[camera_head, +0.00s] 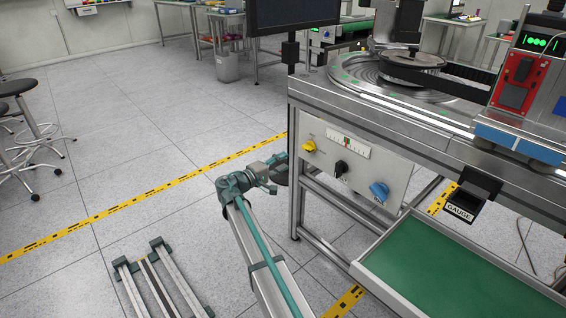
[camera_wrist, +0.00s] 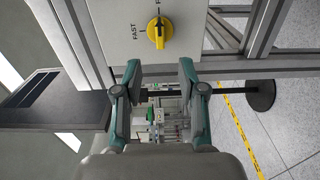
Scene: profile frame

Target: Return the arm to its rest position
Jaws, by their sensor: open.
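My gripper (camera_head: 279,168) is at the end of my arm, in front of the left part of the machine's front panel (camera_head: 375,160). In the wrist view its two fingers (camera_wrist: 160,85) are apart with nothing between them. A yellow knob (camera_head: 309,146) on the panel is close by. It also shows in the wrist view (camera_wrist: 159,32), beside the word FAST and beyond the fingertips. My gripper appears clear of the knob. The exact gap to the panel cannot be told.
A black knob (camera_head: 341,168) and a blue knob (camera_head: 379,191) sit further right on the panel. A green-lined tray (camera_head: 382,241) and a GAUGE holder (camera_head: 478,188) stick out at right. A monitor (camera_head: 295,12) stands behind.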

